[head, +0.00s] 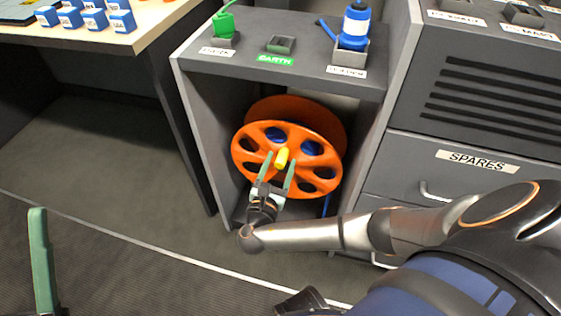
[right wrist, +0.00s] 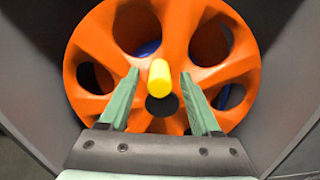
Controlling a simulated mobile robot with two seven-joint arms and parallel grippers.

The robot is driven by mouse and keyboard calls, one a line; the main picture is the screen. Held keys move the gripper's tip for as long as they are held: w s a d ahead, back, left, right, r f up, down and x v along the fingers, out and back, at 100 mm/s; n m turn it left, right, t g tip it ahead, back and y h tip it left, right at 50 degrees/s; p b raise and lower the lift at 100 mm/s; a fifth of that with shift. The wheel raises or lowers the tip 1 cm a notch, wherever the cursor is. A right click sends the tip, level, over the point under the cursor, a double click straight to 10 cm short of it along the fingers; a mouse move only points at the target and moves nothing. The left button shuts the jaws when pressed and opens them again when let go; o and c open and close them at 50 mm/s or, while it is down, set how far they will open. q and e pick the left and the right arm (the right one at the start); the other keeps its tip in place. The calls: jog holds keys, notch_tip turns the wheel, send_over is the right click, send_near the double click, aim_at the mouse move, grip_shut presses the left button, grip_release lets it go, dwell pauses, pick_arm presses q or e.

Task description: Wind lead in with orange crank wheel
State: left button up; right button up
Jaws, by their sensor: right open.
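The orange crank wheel (head: 248,153) stands upright inside an open grey cabinet, with a second orange flange behind it. A yellow crank handle (head: 281,157) sticks out from its face. Blue lead (head: 311,147) shows through the holes between the flanges, and a blue strand (head: 326,205) hangs below. My right gripper (head: 277,164) is open in front of the wheel. In the right wrist view the yellow handle (right wrist: 159,78) lies between the tips of the open green fingers (right wrist: 160,88), with gaps on both sides. One green finger of my left gripper (head: 41,262) shows at lower left.
The cabinet's side walls (head: 196,135) stand close on both sides of the wheel. Open floor (head: 90,170) lies left.

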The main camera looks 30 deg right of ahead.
grip_shut()
dwell(0.5)
dwell(0.8)
